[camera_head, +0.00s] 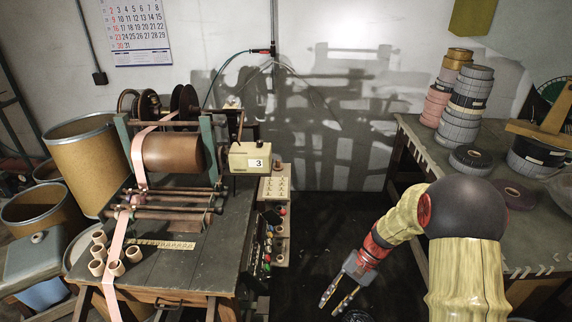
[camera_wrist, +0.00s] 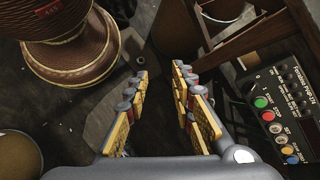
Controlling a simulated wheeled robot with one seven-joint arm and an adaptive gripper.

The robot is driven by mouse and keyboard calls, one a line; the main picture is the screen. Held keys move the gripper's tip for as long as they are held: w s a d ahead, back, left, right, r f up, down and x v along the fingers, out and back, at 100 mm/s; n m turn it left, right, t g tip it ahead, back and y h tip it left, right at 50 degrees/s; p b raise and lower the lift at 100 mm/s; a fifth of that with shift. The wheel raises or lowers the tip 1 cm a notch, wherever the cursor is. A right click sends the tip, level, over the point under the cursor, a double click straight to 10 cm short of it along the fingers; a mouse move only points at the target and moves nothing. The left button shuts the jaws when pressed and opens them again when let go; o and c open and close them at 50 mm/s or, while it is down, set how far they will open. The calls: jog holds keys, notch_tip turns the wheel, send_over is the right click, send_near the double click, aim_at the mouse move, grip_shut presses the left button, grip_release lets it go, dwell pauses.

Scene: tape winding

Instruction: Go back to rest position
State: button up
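My gripper (camera_head: 338,291) hangs over the dark floor between the winding machine's table and the right-hand table. In the wrist view its two yellow-and-grey fingers (camera_wrist: 160,100) stand apart with nothing between them. My arm comes from the lower right of the head view and points down and left. The gripper touches nothing that I can see.
The winding machine (camera_head: 172,150) with pink tape stands on the left table (camera_head: 185,262). Its control panel (camera_wrist: 282,105) is right of the fingers in the wrist view. The right table (camera_head: 420,140) bears stacked tape rolls (camera_head: 466,105). Dark floor (camera_head: 325,220) lies open between.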

jog(key=s+d+r+n+t+h, duration=0.1)
jog(key=s+r+n+t+h, duration=0.1)
jog(key=s+r, duration=0.4)
jog(key=s+d+r+n+t+h+p, duration=0.1)
jog(key=s+r+t, duration=0.3)
jog(key=r, duration=1)
jog(key=s+d+r+n+t+h, duration=0.3)
jog(key=s+r, duration=0.6)
jog(key=r, duration=0.2)
jog(key=shift+t+h+p, duration=0.3)
jog(key=shift+p, duration=0.05)
jog(key=shift+r, duration=0.1)
dwell(1.0)
